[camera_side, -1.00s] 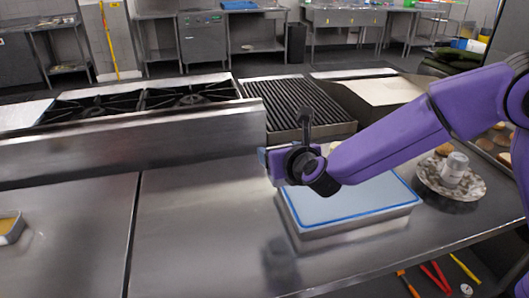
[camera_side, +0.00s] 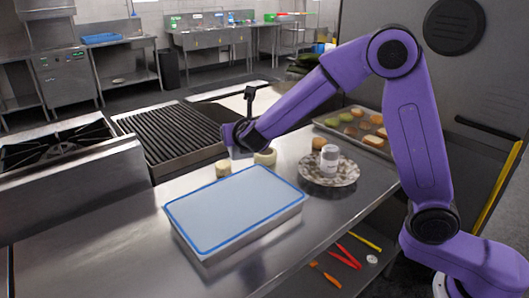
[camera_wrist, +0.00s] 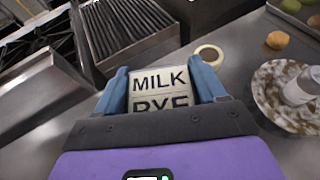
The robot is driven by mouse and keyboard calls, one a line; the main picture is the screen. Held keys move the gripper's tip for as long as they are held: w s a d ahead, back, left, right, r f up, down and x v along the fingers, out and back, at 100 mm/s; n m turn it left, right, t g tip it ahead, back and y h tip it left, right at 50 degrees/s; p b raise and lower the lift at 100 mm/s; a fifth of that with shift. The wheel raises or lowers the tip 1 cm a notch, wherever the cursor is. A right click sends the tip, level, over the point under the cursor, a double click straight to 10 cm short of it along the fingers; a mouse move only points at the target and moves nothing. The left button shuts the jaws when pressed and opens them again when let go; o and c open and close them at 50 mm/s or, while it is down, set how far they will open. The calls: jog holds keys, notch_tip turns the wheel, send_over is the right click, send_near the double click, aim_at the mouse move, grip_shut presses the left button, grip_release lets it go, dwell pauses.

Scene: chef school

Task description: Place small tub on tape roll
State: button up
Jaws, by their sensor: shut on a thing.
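My gripper (camera_wrist: 160,74) is shut on the small tub (camera_wrist: 158,82), a pale thing with dark letters reading "MILK" and a partly covered second line. The blue fingers stand on either side of it. In the side view my gripper (camera_side: 231,146) is at the back of the counter, with the cream-coloured tub (camera_side: 222,170) just below it; I cannot tell whether the tub touches the counter. The tape roll (camera_side: 265,157) is a cream ring lying flat to the right of the tub. It also shows beyond the right finger in the wrist view (camera_wrist: 208,47), with nothing on it.
A blue-edged pale board (camera_side: 233,207) on a metal base stands in front of the tub. A patterned plate (camera_side: 345,180) with a white jar (camera_side: 329,160) is to the right. A tray of food (camera_side: 322,120) lies behind it, and a grill (camera_side: 170,135) stands at back left.

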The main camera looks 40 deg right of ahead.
jog(key=s+d+r+m+g+h, duration=0.1)
jog(key=d+m+h, duration=0.1)
jog(key=d, duration=0.7)
jog(key=d+r+m+g+h, duration=0.1)
jog(key=d+m+g+h, duration=0.1)
jog(key=d, duration=0.7)
send_over(266, 148)
jog(key=f, duration=0.9)
jog(key=shift+s+a+f, duration=0.15)
jog(key=shift+s+f, duration=0.15)
jog(key=shift+f, duration=0.1)
jog(key=shift+w+f, duration=0.15)
jog(key=shift+f, duration=1.6)
jog(key=shift+f, duration=0.1)
jog(key=o, duration=1.2)
jog(key=shift+f, duration=0.1)
